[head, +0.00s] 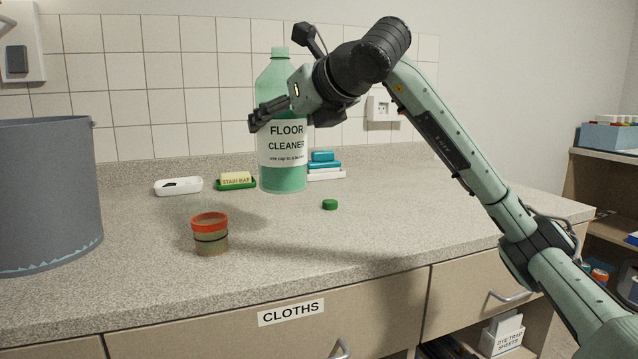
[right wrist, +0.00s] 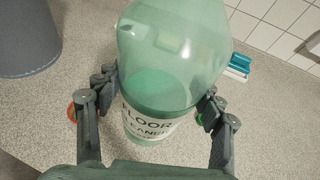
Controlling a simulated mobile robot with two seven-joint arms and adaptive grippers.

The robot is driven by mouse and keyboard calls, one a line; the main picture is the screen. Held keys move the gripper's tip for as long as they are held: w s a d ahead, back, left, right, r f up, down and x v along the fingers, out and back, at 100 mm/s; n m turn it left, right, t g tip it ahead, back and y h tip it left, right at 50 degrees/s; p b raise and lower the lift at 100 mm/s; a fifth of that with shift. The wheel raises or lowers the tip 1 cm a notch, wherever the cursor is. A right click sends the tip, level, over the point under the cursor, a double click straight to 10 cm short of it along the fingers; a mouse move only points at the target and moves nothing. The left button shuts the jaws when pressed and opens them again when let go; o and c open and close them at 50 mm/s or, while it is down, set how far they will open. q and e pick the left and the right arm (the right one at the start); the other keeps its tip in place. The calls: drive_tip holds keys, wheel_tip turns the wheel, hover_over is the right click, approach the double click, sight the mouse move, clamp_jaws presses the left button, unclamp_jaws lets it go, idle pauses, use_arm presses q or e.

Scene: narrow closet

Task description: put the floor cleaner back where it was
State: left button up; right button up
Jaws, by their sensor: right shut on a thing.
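The floor cleaner (head: 283,150) is a clear green bottle with a white label, upright at the back of the counter. Its base appears to be on or just above the counter; I cannot tell which. My right gripper (head: 283,112) is shut on its upper body, with a finger on each side. In the right wrist view the bottle (right wrist: 165,90) stands between the two fingers. A green cap (head: 330,204) lies on the counter to the bottle's right. A measuring cup (head: 210,234) with an orange-red rim stands in front. My left gripper is not in view.
A grey bucket (head: 45,195) stands at the left. Behind are a white dish (head: 178,186), a stain bar (head: 236,179) on a green dish, and a blue thing (head: 322,162) on white close to the bottle.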

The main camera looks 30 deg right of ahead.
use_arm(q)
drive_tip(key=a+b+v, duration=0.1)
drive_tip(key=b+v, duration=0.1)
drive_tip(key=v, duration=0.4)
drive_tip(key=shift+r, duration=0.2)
use_arm(e)
drive_tip(key=d+f, duration=0.7)
drive_tip(key=f, duration=0.1)
drive_tip(key=shift+s+d+f, duration=0.2)
drive_tip(key=shift+s+d, duration=0.05)
drive_tip(key=shift+d, duration=0.15)
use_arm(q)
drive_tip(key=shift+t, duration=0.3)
use_arm(e)
drive_tip(key=shift+f+b, duration=0.1)
drive_tip(key=shift+b, duration=0.25)
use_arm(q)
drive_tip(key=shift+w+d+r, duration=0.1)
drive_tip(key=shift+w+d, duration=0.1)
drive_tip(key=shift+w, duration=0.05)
use_arm(e)
drive_tip(key=o, duration=1.8)
drive_tip(key=shift+f, duration=0.1)
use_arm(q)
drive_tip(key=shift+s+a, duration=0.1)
